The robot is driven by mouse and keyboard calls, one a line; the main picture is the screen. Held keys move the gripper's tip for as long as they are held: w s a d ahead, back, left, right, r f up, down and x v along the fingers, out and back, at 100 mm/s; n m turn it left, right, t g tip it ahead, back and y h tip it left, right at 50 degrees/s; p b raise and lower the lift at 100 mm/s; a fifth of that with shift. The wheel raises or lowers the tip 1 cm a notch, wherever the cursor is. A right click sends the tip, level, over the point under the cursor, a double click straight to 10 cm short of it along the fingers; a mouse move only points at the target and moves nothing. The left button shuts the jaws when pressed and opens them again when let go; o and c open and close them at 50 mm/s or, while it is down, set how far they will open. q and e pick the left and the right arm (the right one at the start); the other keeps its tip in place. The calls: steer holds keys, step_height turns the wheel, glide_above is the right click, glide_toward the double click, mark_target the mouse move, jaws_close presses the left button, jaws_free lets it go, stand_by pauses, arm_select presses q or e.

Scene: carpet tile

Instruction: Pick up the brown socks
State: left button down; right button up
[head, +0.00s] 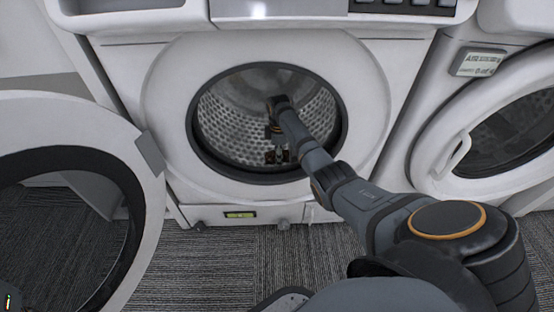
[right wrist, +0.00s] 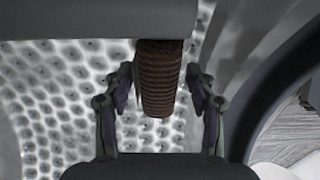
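The brown socks (right wrist: 159,80) show in the right wrist view as a ribbed, rolled bundle inside the perforated metal drum. Their upper end is hidden behind a grey part at the top of that view. My right gripper (right wrist: 164,85) is open, with one finger on each side of the socks and a narrow gap showing on both sides. In the head view my right arm reaches through the round door opening, and the right gripper (head: 277,156) is low in the drum. The socks are too small to make out there. My left gripper is not in view.
The front-loading washer (head: 155,130) has its round door (head: 150,190) swung open to the left. The dark rim (head: 240,172) of the opening surrounds my right arm. Another machine with a shut door (head: 440,165) stands at the right. Grey striped carpet (head: 200,262) lies below.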

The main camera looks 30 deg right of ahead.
steer(key=c, duration=0.9)
steer(key=shift+a+r, duration=0.1)
steer(key=shift+r, duration=0.05)
steer(key=shift+w+a+r+p, duration=0.15)
steer(key=shift+r+p, duration=0.1)
steer(key=shift+p, duration=0.1)
steer(key=w+a+r+p, duration=0.1)
steer(key=w+a+r, duration=0.1)
steer(key=a, duration=0.1)
steer(key=w+a+r+p, duration=0.1)
steer(key=a+r, duration=0.1)
steer(key=shift+w+a+p, duration=0.2)
steer(key=shift+a+p, duration=0.05)
steer(key=shift+p, duration=0.1)
steer(key=w+a+r, duration=0.3)
steer(key=a, duration=0.3)
steer(key=shift+w+r, duration=0.15)
steer(key=shift+w, duration=0.2)
